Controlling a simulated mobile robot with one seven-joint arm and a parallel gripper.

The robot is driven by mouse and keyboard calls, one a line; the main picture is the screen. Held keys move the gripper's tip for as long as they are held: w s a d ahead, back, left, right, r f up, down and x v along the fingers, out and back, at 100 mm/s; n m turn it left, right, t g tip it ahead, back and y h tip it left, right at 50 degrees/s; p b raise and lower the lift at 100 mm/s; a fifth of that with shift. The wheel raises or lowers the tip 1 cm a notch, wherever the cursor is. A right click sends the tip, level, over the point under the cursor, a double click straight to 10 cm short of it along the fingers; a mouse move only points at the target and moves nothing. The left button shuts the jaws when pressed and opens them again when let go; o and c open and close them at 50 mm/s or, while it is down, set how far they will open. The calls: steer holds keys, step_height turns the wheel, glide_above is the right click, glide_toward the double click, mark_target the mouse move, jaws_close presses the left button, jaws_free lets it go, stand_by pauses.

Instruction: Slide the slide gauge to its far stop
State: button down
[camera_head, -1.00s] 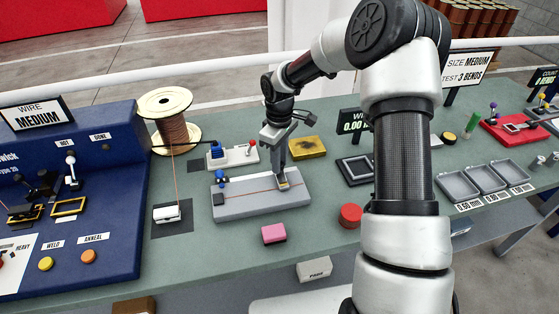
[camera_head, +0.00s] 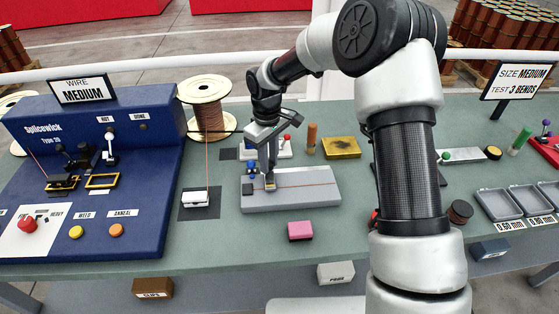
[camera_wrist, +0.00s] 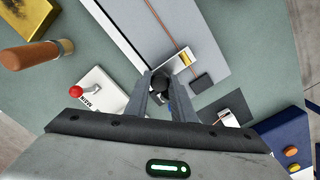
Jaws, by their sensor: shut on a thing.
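The slide gauge (camera_wrist: 176,60) is a small pale slider with a yellow window, sitting on a long grey bed (camera_head: 310,190) with a copper-coloured wire along it. My gripper (camera_wrist: 160,88) is shut on the gauge's dark knob in the wrist view. In the head view my gripper (camera_head: 270,180) is at the left part of the bed, and its fingers hide much of the gauge. A dark block (camera_wrist: 201,82) sits on the bed close beside the yellow window, with a small gap. A blue-topped clamp (camera_head: 251,167) stands at the bed's left end.
A white box with a red lever (camera_wrist: 95,95) stands behind the bed. A brown cylinder (camera_head: 312,139) and a yellow block (camera_head: 342,147) are at the back. A pink block (camera_head: 300,231) lies in front. A wire spool (camera_head: 206,105) and white block (camera_head: 195,198) are left.

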steer(key=c, duration=1.5)
jaws_free()
step_height(320, 180, up, 18)
steer(key=shift+f, duration=0.25)
